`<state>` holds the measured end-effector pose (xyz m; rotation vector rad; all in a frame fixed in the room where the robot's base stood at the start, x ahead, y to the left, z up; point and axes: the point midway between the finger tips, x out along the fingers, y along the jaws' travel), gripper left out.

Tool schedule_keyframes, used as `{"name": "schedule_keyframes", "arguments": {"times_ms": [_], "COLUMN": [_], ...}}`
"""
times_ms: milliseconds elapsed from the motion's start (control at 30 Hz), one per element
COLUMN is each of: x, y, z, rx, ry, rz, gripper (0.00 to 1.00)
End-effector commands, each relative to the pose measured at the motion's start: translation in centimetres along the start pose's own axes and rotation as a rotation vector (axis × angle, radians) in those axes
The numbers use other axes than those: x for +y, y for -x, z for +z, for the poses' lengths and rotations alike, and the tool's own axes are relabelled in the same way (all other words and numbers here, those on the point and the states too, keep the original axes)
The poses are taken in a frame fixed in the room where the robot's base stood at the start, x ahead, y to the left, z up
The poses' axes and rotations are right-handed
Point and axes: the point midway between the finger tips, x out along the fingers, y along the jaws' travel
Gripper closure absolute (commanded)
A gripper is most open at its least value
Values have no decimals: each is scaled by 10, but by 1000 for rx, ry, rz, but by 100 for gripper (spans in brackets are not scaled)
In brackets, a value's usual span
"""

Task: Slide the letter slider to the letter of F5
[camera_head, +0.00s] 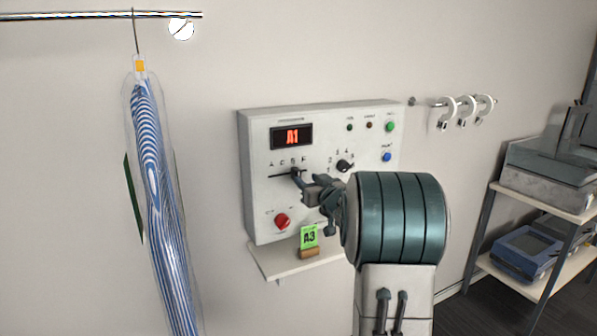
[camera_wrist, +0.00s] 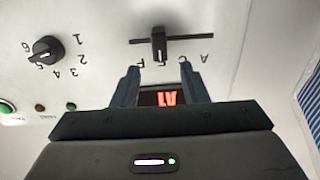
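The letter slider is a dark upright knob (camera_wrist: 158,42) in a horizontal slot on the white control panel (camera_head: 257,195). The wrist view is upside down; there the knob lines up roughly with the third letter from A, beside F. In the head view the slider (camera_head: 296,171) is partly hidden by my gripper (camera_head: 304,183). In the wrist view my gripper (camera_wrist: 159,72) is open, its fingertips on either side of the knob's line and just short of it. The display (camera_head: 291,136) reads A1.
A black number dial (camera_head: 344,166) is right of the slider, and a red knob (camera_head: 282,221) is below. A green A3 tag (camera_head: 309,236) stands on the small shelf (camera_head: 272,266). A bagged striped garment (camera_head: 160,180) hangs left. A rack (camera_head: 540,201) stands right.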

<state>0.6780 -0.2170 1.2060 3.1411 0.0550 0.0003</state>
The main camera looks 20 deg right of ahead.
Motion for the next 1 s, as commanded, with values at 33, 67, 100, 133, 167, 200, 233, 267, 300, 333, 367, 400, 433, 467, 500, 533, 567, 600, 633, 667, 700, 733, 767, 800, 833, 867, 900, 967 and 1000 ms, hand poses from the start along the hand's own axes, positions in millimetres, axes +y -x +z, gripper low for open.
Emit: {"name": "schedule_keyframes", "arguments": {"times_ms": [33, 67, 100, 133, 167, 200, 233, 267, 300, 333, 367, 400, 433, 467, 500, 533, 567, 600, 633, 667, 700, 733, 767, 800, 833, 867, 900, 967, 1000], "x": [-1, -1, 0, 0, -1, -1, -1, 0, 0, 0, 0, 0, 0, 0, 0, 0, 0, 0, 0, 0, 0, 0, 0, 0, 0, 0, 0, 0, 0], "y": [-11, -16, -24, -28, -34, -39, -44, -47, -51, -54, -57, -60, -61, -63, -64, -65, -65, -66, -66, -66, -66, -66, -66, -66, -66, -66, -66, -66, -66], "z": [-1, -1, -2, -1, -1, -1, -1, -1, -1, -1, 0, 0, -1, -1, 0, 0, 0, 0, 0, 0, 0, 0, 0, 0, 0, 0, 0, 0, 0], "rx": [-1, -1, -1, -1, -1, -1, 0, -1, -1, -1, -2, -1, 0, 0, 0, 0, 0, 0, 0, 0, 0, 0, 0, 0, 0, 0, 0, 0, 0], "ry": [0, -1, -1, -1, -1, -1, -1, -1, 0, 0, -1, -1, 0, 0, 0, -1, -1, -1, -1, -1, 0, 0, 0, 0, 0, 0, 0, 0, 0], "rz": [-3, -2, -1, -1, -1, -2, -1, -1, 0, 0, 0, 0, 0, 0, 1, 1, 1, 1, 1, 1, 1, 1, 1, 1, 1, 1, 1, 1, 1], "gripper": [60, 60, 60, 60, 60, 60, 60, 60, 60, 60, 60, 60, 60, 60, 60, 60, 60, 60, 60, 60, 60, 60, 60, 60, 66, 74, 85, 100, 100]}}
